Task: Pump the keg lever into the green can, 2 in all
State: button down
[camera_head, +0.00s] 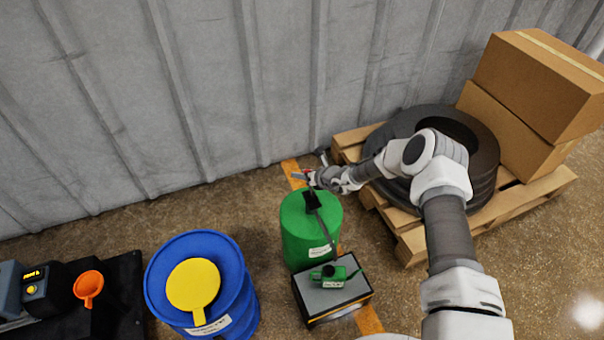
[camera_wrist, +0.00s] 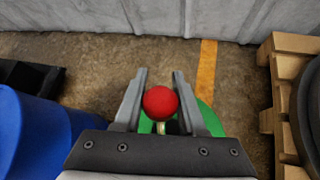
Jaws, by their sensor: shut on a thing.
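The green keg (camera_head: 303,240) stands on the floor near the wall, with a black pump (camera_head: 311,201) on top. A dark spout slopes from the pump down towards the green can (camera_head: 338,268), which sits on a grey-topped box (camera_head: 331,297) in front of the keg. The lever's red ball knob (camera_wrist: 160,102) is between my gripper's fingers (camera_wrist: 160,74), and my gripper (camera_head: 310,178) is shut on it, above and behind the keg. In the wrist view, the knob and gripper hide much of the keg, and the can does not show.
A blue drum (camera_head: 235,300) with a yellow paddle-shaped piece (camera_head: 193,285) on top stands left of the keg. A black bench holds an orange funnel (camera_head: 89,285) at far left. A pallet (camera_head: 425,243) with tyres (camera_head: 482,150) and cardboard boxes (camera_head: 540,85) stands right.

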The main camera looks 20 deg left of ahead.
jog(key=c, duration=0.7)
grip_release()
jog(key=shift+s+d+f, duration=0.15)
jog(key=shift+d+f, duration=0.05)
jog(key=shift+f, duration=0.2)
jog(key=shift+s+d+f, duration=0.15)
jog(key=shift+f, duration=0.25)
jog(key=shift+o, duration=0.9)
jog(key=shift+r, duration=0.15)
jog(key=shift+w+a+r, duration=0.1)
jog(key=shift+r, duration=0.1)
jog(key=p+v, duration=0.6)
jog(key=v, duration=1.1)
jog(key=shift+r, duration=0.15)
